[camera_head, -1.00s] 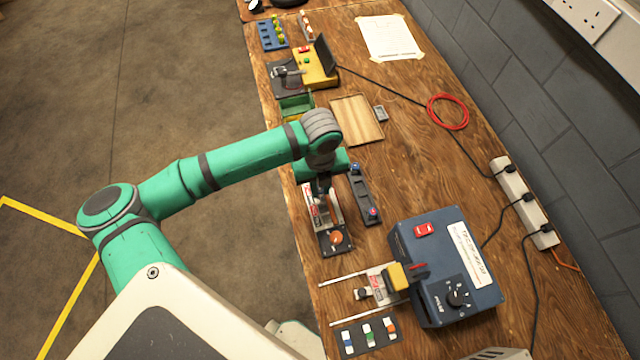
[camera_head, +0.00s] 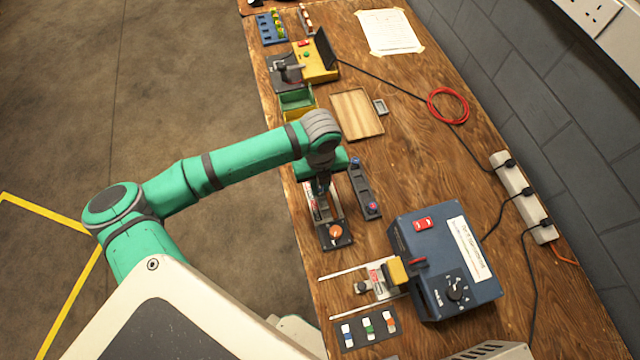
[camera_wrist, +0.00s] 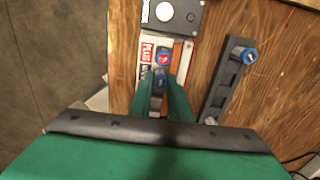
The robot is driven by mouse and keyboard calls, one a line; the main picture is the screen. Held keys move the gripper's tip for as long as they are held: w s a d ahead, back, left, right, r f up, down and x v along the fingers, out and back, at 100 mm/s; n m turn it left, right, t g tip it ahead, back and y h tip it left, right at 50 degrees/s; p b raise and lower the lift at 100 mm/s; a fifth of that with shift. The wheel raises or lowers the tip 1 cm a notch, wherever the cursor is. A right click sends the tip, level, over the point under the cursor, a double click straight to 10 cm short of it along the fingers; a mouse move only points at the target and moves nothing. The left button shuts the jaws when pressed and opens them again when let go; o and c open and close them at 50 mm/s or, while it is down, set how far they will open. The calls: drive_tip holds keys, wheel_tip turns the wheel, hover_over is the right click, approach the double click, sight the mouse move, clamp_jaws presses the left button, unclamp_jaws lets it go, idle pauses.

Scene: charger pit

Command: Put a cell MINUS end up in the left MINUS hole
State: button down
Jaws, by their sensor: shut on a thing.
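My gripper (camera_wrist: 161,97) is shut on a cell (camera_wrist: 160,79), of which a small dark and blue part shows between the fingers. It hangs over the narrow holder (camera_head: 327,214), which carries white label strips with "PLUS" readable in the wrist view (camera_wrist: 146,48). A cell with a blue collar and a red top (camera_wrist: 162,58) stands in the holder just beyond my fingertips. My fingers hide the near holes, and I cannot tell whether the held cell touches the holder.
A blue charger box (camera_head: 445,265) and a wooden tray (camera_head: 357,114) stand farther off.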

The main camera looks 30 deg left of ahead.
drive_tip(key=shift+f, duration=0.3)
idle(0.5)
drive_tip(key=c, duration=1.6)
unclamp_jaws()
drive_tip(key=shift+o, duration=0.2)
drive_tip(key=shift+r, duration=3.55)
